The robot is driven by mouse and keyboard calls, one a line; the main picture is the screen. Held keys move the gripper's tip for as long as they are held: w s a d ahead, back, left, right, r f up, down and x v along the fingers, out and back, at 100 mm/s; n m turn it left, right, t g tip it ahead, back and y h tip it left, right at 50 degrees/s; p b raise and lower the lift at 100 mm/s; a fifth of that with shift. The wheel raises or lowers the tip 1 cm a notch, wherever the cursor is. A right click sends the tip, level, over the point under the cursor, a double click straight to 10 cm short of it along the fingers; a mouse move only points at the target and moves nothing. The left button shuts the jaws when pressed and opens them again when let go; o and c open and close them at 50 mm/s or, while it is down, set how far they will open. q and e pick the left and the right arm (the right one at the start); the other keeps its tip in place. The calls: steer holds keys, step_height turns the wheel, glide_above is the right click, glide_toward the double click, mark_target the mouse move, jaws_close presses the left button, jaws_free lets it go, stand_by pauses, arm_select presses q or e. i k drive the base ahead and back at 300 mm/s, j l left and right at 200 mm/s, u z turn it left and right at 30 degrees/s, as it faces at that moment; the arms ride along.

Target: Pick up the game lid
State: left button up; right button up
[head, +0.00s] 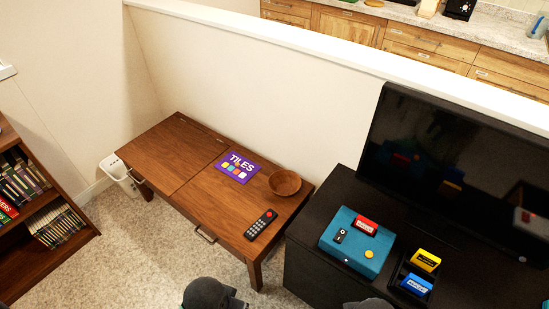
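A flat purple rectangle marked TILES (238,167), with a row of coloured squares, looks like the game lid. It lies on the right half of the low brown wooden table (207,202), near the back edge by the wall. A round wooden bowl (285,183) sits just right of it. Neither of my grippers shows in the head view. Only dark rounded parts, probably of my arms, show at the bottom edge, apart from the lid.
A black remote (260,224) lies near the table's front right. A black cabinet (318,258) at right holds a teal box (345,258) with small items on it, a tray and a television (445,150). The table's left half is clear. A bookshelf (40,245) stands left.

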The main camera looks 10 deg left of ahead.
mark_target(239, 167)
steer(key=u, duration=0.55)
steer(key=z, duration=3.3)
steer(key=k+j+u, duration=0.15)
steer(key=u, duration=0.45)
steer(key=k+j+u, duration=0.15)
steer(key=j, duration=0.2)
steer(key=k+j+u, duration=0.1)
steer(key=k+j, duration=0.15)
steer(key=k+j+u, duration=0.15)
steer(key=j, duration=0.35)
steer(key=k+j+u, duration=0.1)
steer(key=j, duration=0.3)
steer(key=k+j+u, duration=0.15)
steer(key=j, duration=0.25)
steer(key=k+j, duration=0.15)
steer(key=j, duration=0.25)
steer(key=k+j, duration=0.1)
steer(key=j, duration=0.25)
steer(key=k+j, duration=0.15)
steer(key=j, duration=0.25)
